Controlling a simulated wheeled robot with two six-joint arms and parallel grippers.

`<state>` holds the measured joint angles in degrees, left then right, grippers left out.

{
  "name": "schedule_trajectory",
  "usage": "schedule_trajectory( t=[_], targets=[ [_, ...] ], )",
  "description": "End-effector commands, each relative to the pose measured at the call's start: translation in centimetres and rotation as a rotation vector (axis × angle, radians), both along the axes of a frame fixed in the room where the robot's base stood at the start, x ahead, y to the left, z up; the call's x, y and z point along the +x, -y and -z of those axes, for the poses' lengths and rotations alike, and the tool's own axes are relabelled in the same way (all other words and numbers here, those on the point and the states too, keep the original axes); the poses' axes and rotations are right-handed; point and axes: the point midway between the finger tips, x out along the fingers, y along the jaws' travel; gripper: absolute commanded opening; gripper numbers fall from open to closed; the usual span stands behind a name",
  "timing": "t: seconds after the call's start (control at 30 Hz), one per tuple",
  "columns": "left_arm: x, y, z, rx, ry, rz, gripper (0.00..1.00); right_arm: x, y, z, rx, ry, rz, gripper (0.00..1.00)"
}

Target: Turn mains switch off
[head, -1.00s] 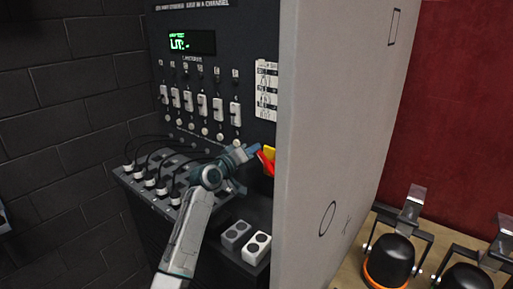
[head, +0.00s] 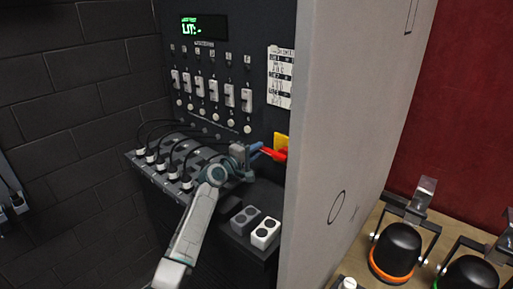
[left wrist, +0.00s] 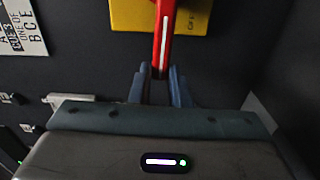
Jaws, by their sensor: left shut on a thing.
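The mains switch has a red lever (head: 275,154) on a yellow plate (head: 282,141), low on the right of the dark panel, beside the grey partition. In the left wrist view the red lever (left wrist: 164,38), with a white stripe, stands in front of the yellow plate (left wrist: 205,14). My left gripper (head: 258,149) is at the lever. In the left wrist view its two blue fingers (left wrist: 160,88) are on either side of the lever's near end, shut on it. The partition hides part of the switch in the head view. My right gripper is not in view.
Above are a row of white sliders (head: 213,90), a green-lit display (head: 204,28) and a label (head: 280,76). A ledge with plugged cables (head: 170,170) lies left of my gripper. The partition (head: 345,120) closes off the right.

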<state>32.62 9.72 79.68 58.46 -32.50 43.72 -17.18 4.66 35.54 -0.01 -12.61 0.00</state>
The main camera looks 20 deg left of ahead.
Motion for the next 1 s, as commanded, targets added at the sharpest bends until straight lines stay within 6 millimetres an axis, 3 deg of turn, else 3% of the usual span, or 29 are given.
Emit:
schedule_trajectory(
  t=[0.6, 0.63, 0.73, 1.0],
  targets=[
    [-0.03, -0.01, 0.57, -0.040, -0.019, 0.000, 0.00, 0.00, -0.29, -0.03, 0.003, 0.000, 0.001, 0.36],
    [-0.03, -0.01, 0.57, -0.040, -0.019, 0.000, 0.18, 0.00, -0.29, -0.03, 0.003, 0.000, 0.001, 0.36],
    [-0.03, 0.00, 0.56, -0.040, -0.019, 0.000, 0.38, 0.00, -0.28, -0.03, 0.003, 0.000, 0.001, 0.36],
    [-0.04, -0.01, 0.45, -0.038, -0.017, 0.000, 0.38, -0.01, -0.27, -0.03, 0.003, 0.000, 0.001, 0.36]
  ],
)
